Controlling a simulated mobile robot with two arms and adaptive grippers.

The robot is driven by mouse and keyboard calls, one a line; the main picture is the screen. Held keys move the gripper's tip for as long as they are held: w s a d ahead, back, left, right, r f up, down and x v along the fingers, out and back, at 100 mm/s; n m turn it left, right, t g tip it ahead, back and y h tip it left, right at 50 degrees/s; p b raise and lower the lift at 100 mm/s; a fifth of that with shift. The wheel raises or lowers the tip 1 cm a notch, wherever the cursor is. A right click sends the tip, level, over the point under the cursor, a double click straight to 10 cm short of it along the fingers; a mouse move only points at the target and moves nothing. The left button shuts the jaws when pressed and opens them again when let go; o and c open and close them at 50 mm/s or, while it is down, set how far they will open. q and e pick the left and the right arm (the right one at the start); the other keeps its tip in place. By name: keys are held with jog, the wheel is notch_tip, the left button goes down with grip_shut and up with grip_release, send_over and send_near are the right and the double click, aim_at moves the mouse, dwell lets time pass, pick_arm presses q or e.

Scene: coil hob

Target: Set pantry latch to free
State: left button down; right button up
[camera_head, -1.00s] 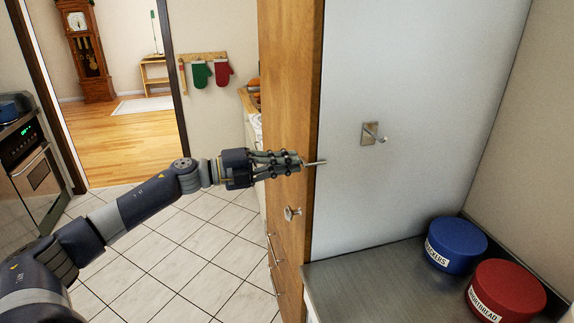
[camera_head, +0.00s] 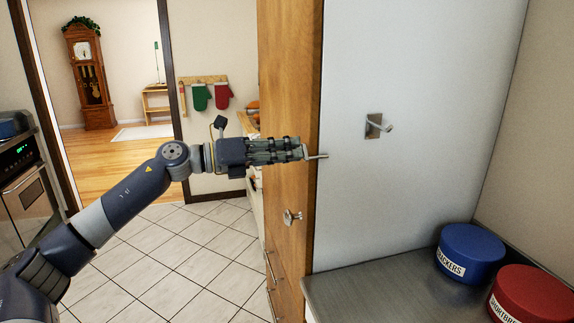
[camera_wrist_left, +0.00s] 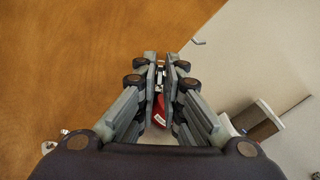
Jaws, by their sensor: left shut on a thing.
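A thin metal lever (camera_head: 317,156) sticks out at the edge of the tall wooden cabinet front (camera_head: 290,90), and I take it for the pantry latch handle. My left gripper (camera_head: 301,151) comes in from the left, its fingers shut on this lever, whose bent end shows past the fingertips. In the left wrist view the fingers (camera_wrist_left: 163,66) are close together with a bit of metal between their tips. Most of the lever is hidden by the fingers. A second metal fitting, a square plate with a peg (camera_head: 376,125), is on the pale side panel (camera_head: 430,80). My right gripper is not in view.
A metal knob (camera_head: 292,217) sits on the wooden front below my gripper. A blue canister (camera_head: 470,255) and a red canister (camera_head: 532,296) stand on the grey counter (camera_head: 380,290) at lower right. Tiled floor (camera_head: 190,250) is clear below my arm.

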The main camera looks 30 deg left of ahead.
pick_arm(q)
jog(key=shift+s+d+r+m+b, duration=0.1)
jog(key=shift+s+d+m+b, duration=0.1)
jog(key=shift+m+b, duration=0.9)
jog(key=shift+s+d+f+m+b, duration=0.15)
jog(key=shift+m+b, duration=0.5)
jog(key=shift+m, duration=0.7)
jog(key=shift+s+d+r+m+b, duration=0.1)
jog(key=shift+d+r+m+b, duration=0.1)
jog(key=shift+m+b, duration=0.9)
jog(key=shift+m, duration=0.35)
jog(key=c, duration=1.7)
grip_release()
jog(key=shift+s+a, duration=0.1)
